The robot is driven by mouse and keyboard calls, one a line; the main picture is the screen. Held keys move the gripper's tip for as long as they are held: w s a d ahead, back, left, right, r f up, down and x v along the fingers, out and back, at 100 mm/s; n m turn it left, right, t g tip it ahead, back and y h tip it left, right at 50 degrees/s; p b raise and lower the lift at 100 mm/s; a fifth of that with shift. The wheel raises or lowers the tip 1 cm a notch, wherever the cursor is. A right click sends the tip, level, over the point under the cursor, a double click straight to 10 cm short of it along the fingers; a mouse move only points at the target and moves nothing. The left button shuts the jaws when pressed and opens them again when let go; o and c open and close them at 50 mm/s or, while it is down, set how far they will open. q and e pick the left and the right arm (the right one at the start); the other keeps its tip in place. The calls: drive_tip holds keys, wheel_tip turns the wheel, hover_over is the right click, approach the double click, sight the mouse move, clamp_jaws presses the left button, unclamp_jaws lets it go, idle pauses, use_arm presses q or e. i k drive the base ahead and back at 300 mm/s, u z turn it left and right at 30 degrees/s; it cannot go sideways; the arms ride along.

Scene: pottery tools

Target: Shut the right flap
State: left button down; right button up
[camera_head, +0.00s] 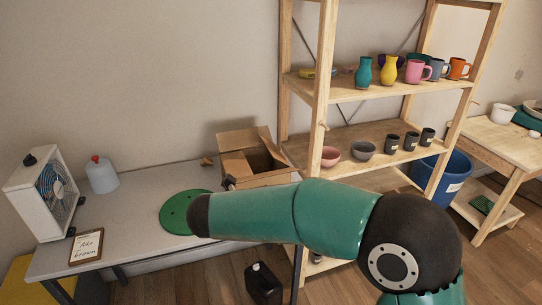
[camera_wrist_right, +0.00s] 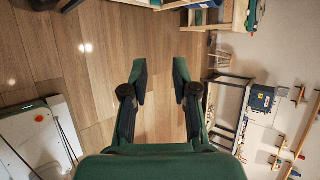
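An open cardboard box (camera_head: 237,163) stands at the right end of the grey table, in front of the wooden shelf's left post. One flap stands up at its back, and another panel spreads out at its front, partly behind my right arm. I cannot tell for sure which panel is the right flap. In the head view, my green right arm crosses in front of the box's lower side, and its gripper cannot be made out. In the right wrist view, my right gripper (camera_wrist_right: 161,80) is open and empty, with wooden floor behind its fingers. My left gripper is not in view.
The grey table (camera_head: 130,195) also holds a fan (camera_head: 45,195), a jug (camera_head: 101,174), a clipboard (camera_head: 87,246) and a green disc (camera_head: 177,212). Vases, mugs and bowls stand on the wooden shelf (camera_head: 345,92). A black canister (camera_head: 263,284) stands on the floor.

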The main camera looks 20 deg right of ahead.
sight(272, 148)
drive_tip(key=z, duration=0.55)
drive_tip(key=i, duration=1.3)
drive_tip(key=u, duration=0.45)
